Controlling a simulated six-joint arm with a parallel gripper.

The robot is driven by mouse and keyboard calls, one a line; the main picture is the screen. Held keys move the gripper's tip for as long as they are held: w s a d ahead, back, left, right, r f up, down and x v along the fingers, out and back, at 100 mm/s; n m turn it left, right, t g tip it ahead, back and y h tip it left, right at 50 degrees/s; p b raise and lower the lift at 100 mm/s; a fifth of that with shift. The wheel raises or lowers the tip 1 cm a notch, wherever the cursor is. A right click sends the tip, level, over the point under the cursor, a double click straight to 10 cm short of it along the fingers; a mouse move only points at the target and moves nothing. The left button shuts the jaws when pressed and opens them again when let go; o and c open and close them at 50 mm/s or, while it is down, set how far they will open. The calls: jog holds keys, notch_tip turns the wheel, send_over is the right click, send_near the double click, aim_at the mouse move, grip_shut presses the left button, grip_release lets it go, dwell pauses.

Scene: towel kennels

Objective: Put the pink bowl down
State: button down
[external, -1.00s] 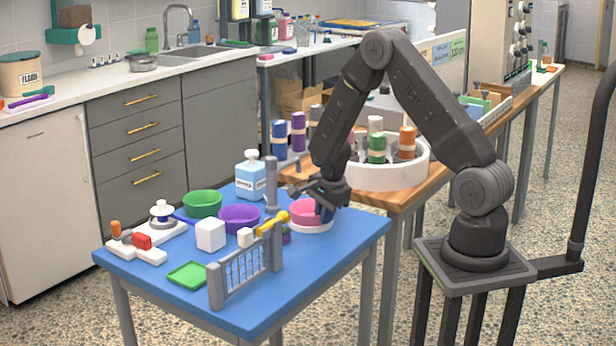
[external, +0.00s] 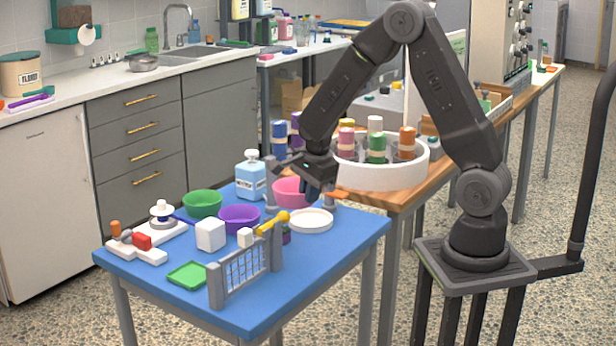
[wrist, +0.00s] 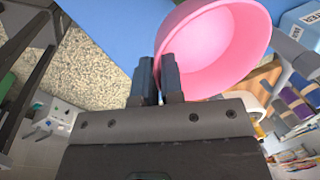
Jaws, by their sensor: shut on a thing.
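The pink bowl (external: 290,192) is at the back right of the blue table in the external view, partly hidden by my gripper (external: 312,192). My gripper is shut on the bowl's rim, with one finger on each side of the wall. In the wrist view the bowl (wrist: 222,45) is empty and my gripper (wrist: 165,70) pinches its near left rim. I cannot tell whether the bowl's base touches the table. A round white dish (external: 310,221) sits empty in front of it.
A green bowl (external: 202,203) and a purple bowl (external: 239,219) stand to the left. A blue-white pump bottle (external: 251,178) is just left of the pink bowl. A grey gate (external: 240,274) stands at the table's front. A white round tub (external: 385,176) is behind right.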

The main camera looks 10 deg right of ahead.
jog(key=d+n+g, duration=0.3)
jog(key=d+n, duration=0.3)
jog(key=n, duration=1.2)
jog(key=shift+y, duration=0.4)
jog(key=f, duration=0.9)
jog(key=shift+s+a+f, duration=0.25)
jog(key=shift+s+f, duration=0.05)
jog(key=shift+f, duration=0.05)
jog(key=shift+f, duration=0.1)
jog(key=c, duration=1.3)
grip_release()
jog(key=shift+o, duration=0.2)
